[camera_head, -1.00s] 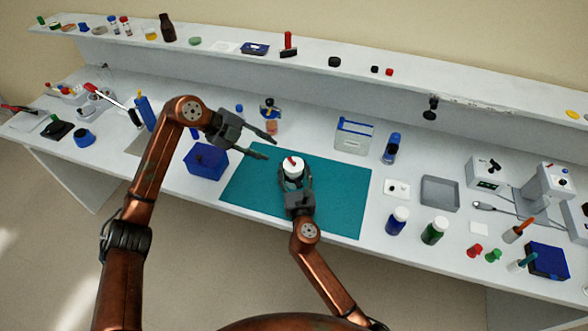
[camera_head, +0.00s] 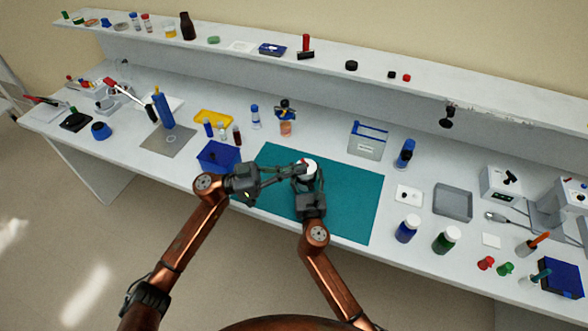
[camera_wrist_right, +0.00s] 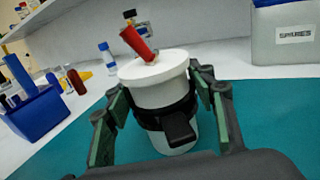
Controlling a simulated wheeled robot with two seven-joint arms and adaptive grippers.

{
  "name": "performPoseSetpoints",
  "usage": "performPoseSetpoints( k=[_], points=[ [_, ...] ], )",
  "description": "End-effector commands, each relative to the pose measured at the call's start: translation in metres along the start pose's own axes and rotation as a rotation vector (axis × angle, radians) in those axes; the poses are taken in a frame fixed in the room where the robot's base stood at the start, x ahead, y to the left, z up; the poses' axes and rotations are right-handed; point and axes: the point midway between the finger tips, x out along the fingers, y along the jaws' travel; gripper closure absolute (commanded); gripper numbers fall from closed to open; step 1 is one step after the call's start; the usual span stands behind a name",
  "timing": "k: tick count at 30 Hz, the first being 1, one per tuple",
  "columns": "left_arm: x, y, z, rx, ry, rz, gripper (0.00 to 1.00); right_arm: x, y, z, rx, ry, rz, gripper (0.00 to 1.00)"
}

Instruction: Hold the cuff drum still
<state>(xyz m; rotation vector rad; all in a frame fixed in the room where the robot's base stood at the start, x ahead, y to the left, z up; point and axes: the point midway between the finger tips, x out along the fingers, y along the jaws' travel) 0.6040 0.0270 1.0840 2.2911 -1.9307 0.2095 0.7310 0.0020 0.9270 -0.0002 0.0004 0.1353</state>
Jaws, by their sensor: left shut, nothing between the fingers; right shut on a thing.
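The cuff drum (camera_wrist_right: 160,88) is a white cylinder with a wide white top and a black band (camera_wrist_right: 165,125) around its middle. A red piece (camera_wrist_right: 138,44) leans on its top. In the head view the drum (camera_head: 310,168) stands upright over the teal mat. My right gripper (camera_wrist_right: 165,120) is shut on the drum, one finger on each side at the band's height. In the head view my left gripper (camera_head: 298,172) is shut and empty, its fingertips beside the drum's left side. Whether they touch it I cannot tell.
The teal mat (camera_head: 350,215) lies under the drum. Blue and green jars (camera_head: 446,239) and a grey tray (camera_head: 453,202) are to the right.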

Motion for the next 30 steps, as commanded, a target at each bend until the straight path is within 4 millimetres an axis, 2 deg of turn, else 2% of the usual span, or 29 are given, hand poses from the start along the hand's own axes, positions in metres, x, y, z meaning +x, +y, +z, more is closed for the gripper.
performPoseSetpoints(
  k=[5,9,15,18,21,30],
  points=[
    [-0.039,-0.013,0.015,-0.491,0.278,-0.157,1.0,0.0,0.0,0.0,0.0,0.0,0.0,0.77],
    [-0.077,-0.029,0.048,-0.878,0.473,-0.271,1.0,0.0,0.0,0.0,0.0,0.001,0.0,0.77],
    [-0.117,-0.036,0.106,-1.296,0.666,-0.379,1.0,0.0,0.0,0.0,0.0,0.0,0.0,0.77],
    [-0.128,-0.035,0.125,-1.413,0.718,-0.405,1.0,0.0,0.0,0.0,0.0,0.0,0.0,0.77],
    [-0.132,-0.034,0.135,-1.471,0.742,-0.418,1.0,0.0,0.0,0.0,0.0,0.0,0.0,0.77],
    [-0.133,-0.034,0.137,-1.482,0.747,-0.421,1.0,0.0,0.0,0.0,0.0,0.0,0.0,0.77]
  ],
)
